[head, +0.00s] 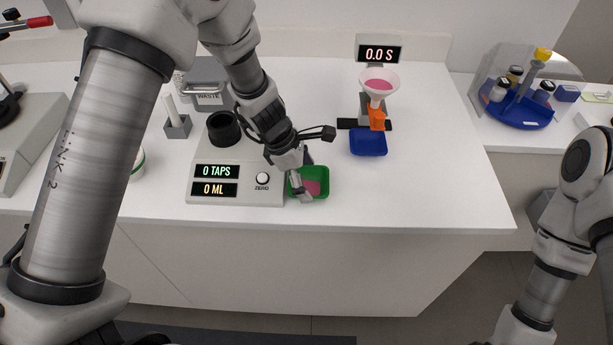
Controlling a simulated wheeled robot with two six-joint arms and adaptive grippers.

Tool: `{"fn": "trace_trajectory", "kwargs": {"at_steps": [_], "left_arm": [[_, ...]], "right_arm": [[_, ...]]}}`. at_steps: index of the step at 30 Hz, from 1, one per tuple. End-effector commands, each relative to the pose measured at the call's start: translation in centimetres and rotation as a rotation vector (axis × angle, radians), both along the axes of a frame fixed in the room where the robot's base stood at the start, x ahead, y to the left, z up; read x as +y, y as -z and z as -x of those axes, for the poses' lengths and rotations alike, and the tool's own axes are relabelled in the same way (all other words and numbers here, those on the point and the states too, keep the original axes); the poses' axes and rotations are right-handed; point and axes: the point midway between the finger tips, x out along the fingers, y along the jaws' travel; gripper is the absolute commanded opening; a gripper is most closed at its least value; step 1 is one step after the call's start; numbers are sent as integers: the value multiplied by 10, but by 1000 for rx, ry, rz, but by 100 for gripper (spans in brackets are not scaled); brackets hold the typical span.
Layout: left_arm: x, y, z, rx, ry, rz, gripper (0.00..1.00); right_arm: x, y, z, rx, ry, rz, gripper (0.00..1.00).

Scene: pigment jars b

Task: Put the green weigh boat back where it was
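The green weigh boat (322,174) is a small green tray with pink powder in it. It sits on the white table just right of the tap-counter device. My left gripper (303,190) is at the boat's left side, with its fingers over that rim and partly hiding it. I cannot tell whether the fingers are closed on the rim. My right gripper is not in view; only my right arm shows at the right edge.
The counter device (225,190) reads 0 TAPS and 0 ML. A blue weigh boat (368,142) sits below a funnel (379,83) with pink powder and an orange outlet. A grey WASTE box (207,90) stands behind. The table's right front is clear.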

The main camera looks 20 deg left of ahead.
Motion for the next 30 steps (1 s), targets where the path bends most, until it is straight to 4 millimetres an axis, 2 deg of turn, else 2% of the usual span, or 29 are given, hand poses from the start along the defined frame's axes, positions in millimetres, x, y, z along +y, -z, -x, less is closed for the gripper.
{"fn": "trace_trajectory", "kwargs": {"at_steps": [8,12,14,21,24,30], "left_arm": [[0,-1,0,0,0,0,100],[2,-12,0,-2,-2,2,100],[6,-22,1,-3,-2,2,100],[29,-81,7,-5,-1,3,100],[37,-100,10,-4,0,2,100],[45,-115,13,1,0,0,100]], "right_arm": [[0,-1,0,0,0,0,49],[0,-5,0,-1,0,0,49],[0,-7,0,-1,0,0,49],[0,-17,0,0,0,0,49],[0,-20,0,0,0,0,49],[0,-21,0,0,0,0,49]]}}
